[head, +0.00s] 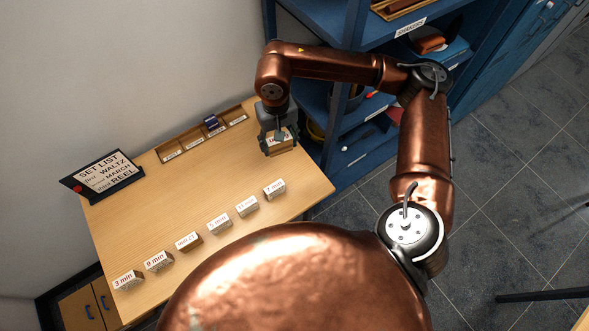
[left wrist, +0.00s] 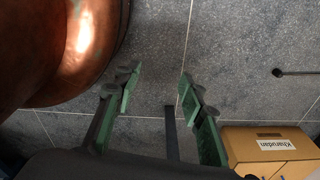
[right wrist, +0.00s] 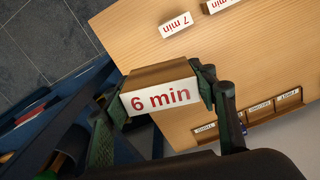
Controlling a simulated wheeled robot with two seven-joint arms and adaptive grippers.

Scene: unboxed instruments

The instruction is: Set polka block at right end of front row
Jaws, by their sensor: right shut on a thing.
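My right gripper (head: 277,141) is shut on a wooden block (head: 281,148) with a white label, near the table's back right edge. In the right wrist view the held block (right wrist: 160,91) reads "6 min" in red, between the fingers of my right gripper (right wrist: 160,105). I see no readable "polka" word on it. A row of labelled blocks runs across the table front, from "3 min" (head: 128,280) at the left to "7 min" (head: 274,188) at the right end; "7 min" also shows in the right wrist view (right wrist: 176,25). My left gripper (left wrist: 158,90) is open and empty above the floor.
A divided wooden tray (head: 203,135) with a dark blue thing (head: 211,122) stands at the table's back. A set list sign (head: 102,174) naming waltz, march and reel stands at the left. Blue shelves (head: 345,120) rise beside the right edge. The middle of the table is clear.

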